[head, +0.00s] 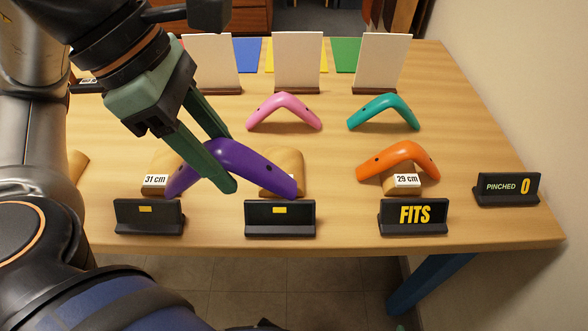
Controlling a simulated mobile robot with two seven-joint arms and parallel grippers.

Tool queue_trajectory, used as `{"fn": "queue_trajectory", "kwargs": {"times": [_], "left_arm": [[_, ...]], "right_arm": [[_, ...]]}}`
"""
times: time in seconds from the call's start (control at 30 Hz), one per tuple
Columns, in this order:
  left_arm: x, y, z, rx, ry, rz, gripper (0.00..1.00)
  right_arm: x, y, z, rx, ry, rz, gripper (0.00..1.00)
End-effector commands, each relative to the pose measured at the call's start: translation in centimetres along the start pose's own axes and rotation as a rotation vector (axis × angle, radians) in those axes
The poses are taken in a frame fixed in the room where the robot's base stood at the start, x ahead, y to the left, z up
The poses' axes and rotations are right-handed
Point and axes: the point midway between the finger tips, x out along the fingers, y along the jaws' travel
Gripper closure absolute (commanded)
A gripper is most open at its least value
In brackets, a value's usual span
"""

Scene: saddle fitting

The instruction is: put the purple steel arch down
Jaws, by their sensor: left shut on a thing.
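The purple steel arch (255,165) is in the head view, left of the middle. My left gripper (226,165) is shut on it near its top bend. The arch appears held above the table, in front of a wooden form (284,160) that it partly hides. One end of the arch overlaps the form labelled 31 cm (156,181). I cannot tell whether the arch touches either form. My right gripper is not in view.
An orange arch (398,158) lies over the 29 cm form, behind a sign reading FITS (414,215). Pink (284,110) and teal (384,109) arches lie farther back. Dark signs (280,217) line the front. A PINCHED 0 sign (507,188) stands right. White panels (298,62) stand behind.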

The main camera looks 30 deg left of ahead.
Motion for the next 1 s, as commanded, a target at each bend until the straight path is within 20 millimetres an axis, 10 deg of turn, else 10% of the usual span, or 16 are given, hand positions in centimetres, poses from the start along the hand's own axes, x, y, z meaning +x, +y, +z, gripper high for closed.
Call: {"fn": "queue_trajectory", "kwargs": {"times": [0.47, 1.0], "left_arm": [[1.9, 3.9, 1.0, -0.006, 0.005, -0.005, 1.00], [10.1, 11.8, 1.4, -0.001, -0.001, -0.001, 1.00]], "right_arm": [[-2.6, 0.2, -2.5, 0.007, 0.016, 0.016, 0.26], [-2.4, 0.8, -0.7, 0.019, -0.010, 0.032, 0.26]]}}
